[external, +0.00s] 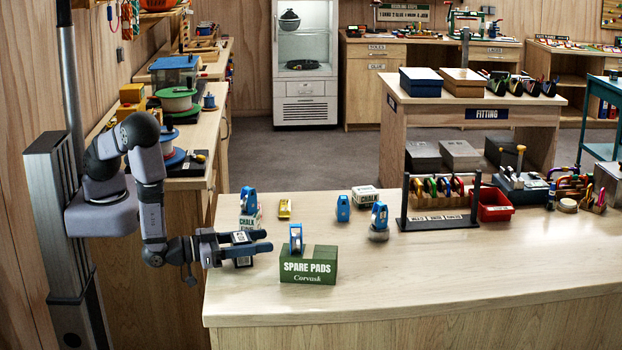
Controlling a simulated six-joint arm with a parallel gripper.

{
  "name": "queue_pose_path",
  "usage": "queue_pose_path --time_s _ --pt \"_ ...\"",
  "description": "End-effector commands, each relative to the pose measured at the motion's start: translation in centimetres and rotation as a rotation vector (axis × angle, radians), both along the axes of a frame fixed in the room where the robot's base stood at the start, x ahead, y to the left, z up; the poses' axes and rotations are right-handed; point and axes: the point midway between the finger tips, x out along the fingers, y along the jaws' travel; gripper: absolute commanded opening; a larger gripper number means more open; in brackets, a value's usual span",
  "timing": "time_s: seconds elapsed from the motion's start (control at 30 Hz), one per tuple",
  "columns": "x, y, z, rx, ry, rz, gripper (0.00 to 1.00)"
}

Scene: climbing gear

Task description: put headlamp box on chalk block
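My gripper (262,241) is low over the left end of the counter, its fingers pointing right. A small dark box with white label patches, apparently the headlamp box (243,262), shows between and below the fingers, which look closed on it. I cannot read its label or tell whether its bottom touches the counter. One white and green chalk block (365,197) sits farther back with its top bare. Another chalk block (249,224) stands just behind my gripper with a blue device on top; its lower part is partly hidden by the gripper.
A green spare pads block (308,265) with a blue device on it stands right of my gripper. Blue devices (343,208) (379,217), a yellow item (285,208), a black rack (439,204) and a red bin (493,205) stand behind. The front right counter is clear.

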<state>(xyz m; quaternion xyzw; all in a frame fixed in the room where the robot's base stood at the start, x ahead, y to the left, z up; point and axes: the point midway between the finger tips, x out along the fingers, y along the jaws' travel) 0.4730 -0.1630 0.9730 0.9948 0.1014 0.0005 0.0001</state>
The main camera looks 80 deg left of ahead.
Motion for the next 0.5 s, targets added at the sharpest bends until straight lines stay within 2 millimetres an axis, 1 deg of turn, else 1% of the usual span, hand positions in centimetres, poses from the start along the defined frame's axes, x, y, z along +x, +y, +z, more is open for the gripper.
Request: queue_pose_path --time_s 0.03,0.07,0.47,0.5 --pt "0.00 0.00 0.01 0.000 0.001 0.000 0.59" --pt "0.00 0.00 0.01 0.000 0.001 0.000 0.64" --pt "-0.01 0.01 0.18 0.001 0.001 0.000 0.64" --pt "-0.30 -0.14 -0.04 0.001 0.001 -0.002 0.64"
